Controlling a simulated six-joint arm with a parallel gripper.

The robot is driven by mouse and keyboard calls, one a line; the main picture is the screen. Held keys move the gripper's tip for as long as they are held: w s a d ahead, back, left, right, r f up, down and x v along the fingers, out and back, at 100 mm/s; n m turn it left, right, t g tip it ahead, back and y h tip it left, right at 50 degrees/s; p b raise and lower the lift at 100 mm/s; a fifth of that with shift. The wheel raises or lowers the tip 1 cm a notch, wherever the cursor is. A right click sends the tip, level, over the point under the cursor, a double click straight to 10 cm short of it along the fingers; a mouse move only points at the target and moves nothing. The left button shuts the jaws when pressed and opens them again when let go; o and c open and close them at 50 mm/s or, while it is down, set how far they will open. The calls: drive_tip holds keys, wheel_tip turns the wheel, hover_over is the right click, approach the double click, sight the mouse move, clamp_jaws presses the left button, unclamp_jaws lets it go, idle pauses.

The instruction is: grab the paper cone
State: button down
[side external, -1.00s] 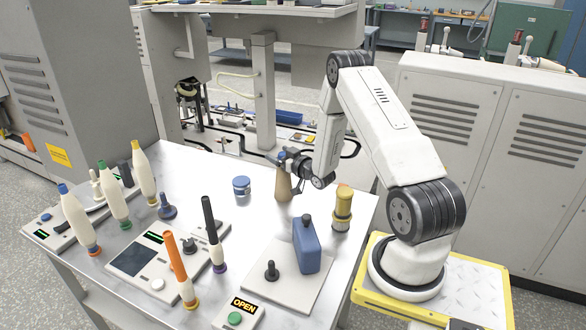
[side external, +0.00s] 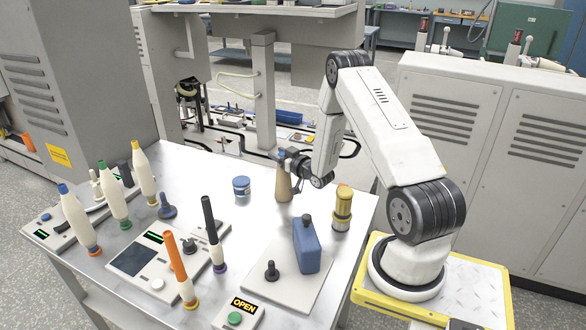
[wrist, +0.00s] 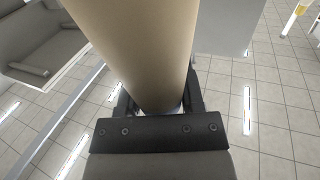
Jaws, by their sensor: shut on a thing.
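The paper cone (side external: 283,187) is tan and stands upright at the back right of the metal table. My gripper (side external: 284,162) is at the cone's upper part and is shut on it. In the wrist view the cone (wrist: 143,45) fills the upper middle, with the dark jaws (wrist: 158,100) on both sides of it. The cone's top is partly hidden by my gripper. I cannot tell whether the cone's base touches the table.
A blue-lidded jar (side external: 241,187) stands left of the cone. A yellow cylinder (side external: 342,208) and a blue can (side external: 306,246) stand to the right and in front. Several bobbins, such as the yellow-tipped one (side external: 144,176), stand at the left. The table's middle (side external: 255,225) is clear.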

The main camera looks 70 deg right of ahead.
drive_tip(key=shift+r, duration=0.2)
drive_tip(key=shift+r, duration=0.8)
drive_tip(key=s+a+r, duration=0.7)
drive_tip(key=s+r, duration=0.4)
drive_tip(key=shift+s+a, duration=0.35)
drive_tip(key=shift+s, duration=0.05)
idle(0.7)
